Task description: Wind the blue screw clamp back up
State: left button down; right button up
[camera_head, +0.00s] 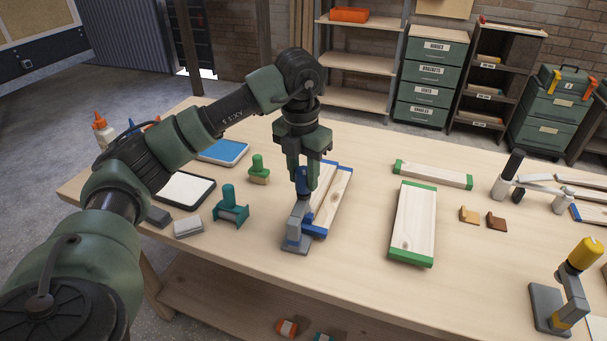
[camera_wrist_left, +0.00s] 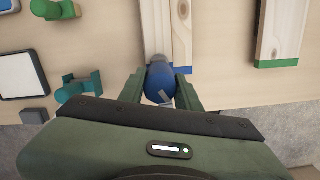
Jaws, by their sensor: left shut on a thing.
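The blue screw clamp (camera_head: 297,232) stands on the workbench, with a grey base and post and a blue knob on top. My left gripper (camera_head: 302,186) points down from above and is shut on the blue knob (camera_wrist_left: 159,82). In the left wrist view the knob sits between the two fingers (camera_wrist_left: 160,92). Blue-ended boards (camera_head: 334,196) lie at the clamp, and its foot is close to their near end. How far the screw is wound cannot be told. My right gripper is not in view.
A teal clamp-like piece (camera_head: 231,212), a grey block (camera_head: 188,227) and a green stamp-like piece (camera_head: 259,172) stand left of the clamp. Green-ended boards (camera_head: 412,225) lie to its right. A yellow-knobbed clamp (camera_head: 566,300) stands at the right front. Bench between is clear.

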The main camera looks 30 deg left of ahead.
aim_at(302, 172)
pick_arm(q)
jog(key=shift+r, duration=0.1)
jog(key=c, duration=1)
grip_release()
jog(key=r, duration=0.7)
jog(key=shift+s+r, duration=0.35)
jog(key=shift+r, duration=0.05)
